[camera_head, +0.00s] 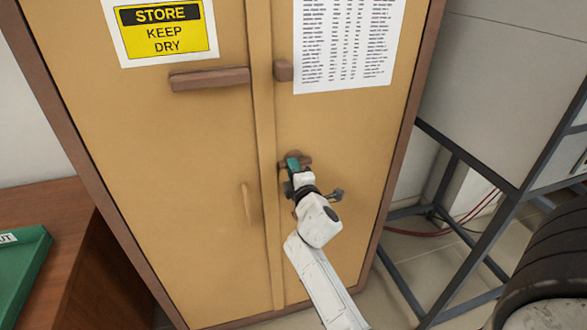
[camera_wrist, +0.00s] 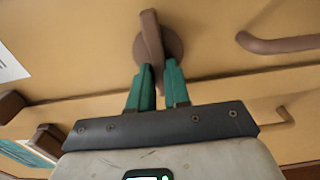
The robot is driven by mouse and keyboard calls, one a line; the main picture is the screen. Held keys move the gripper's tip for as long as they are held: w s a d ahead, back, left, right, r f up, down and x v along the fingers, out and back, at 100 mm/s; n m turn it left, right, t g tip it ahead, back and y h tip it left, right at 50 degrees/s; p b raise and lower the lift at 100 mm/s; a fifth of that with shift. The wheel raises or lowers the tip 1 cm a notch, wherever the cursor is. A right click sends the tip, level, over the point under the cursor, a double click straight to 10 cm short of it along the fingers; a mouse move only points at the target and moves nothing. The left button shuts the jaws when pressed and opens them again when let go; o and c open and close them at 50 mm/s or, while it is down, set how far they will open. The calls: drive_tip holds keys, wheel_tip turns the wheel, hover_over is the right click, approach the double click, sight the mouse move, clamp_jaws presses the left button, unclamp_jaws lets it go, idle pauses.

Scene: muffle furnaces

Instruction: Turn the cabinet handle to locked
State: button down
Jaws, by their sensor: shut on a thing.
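The cabinet (camera_head: 190,150) has two tan doors with a brown frame. The brown cabinet handle (camera_head: 305,158) is on the right door, near the seam. In the wrist view the handle (camera_wrist: 150,35) is a narrow lever across a round brown base. The lever lies roughly up and down in that picture. My gripper (camera_head: 293,164) is shut on it. Its teal fingers (camera_wrist: 158,72) stand on either side of the lever's lower end, which is partly hidden between them. In the head view my gripper covers part of the handle.
A brown bar (camera_head: 210,78) sits on the left door, and a brown block (camera_head: 283,70) on the right. A thin pull (camera_head: 246,203) is lower on the left door. A wooden table with a green tray (camera_head: 22,270) stands left, a dark metal frame (camera_head: 480,165) right.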

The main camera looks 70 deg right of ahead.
idle(0.4)
drive_tip(key=c, duration=1.1)
unclamp_jaws()
drive_tip(key=shift+b+v, duration=1.35)
drive_tip(key=shift+v, duration=4.1)
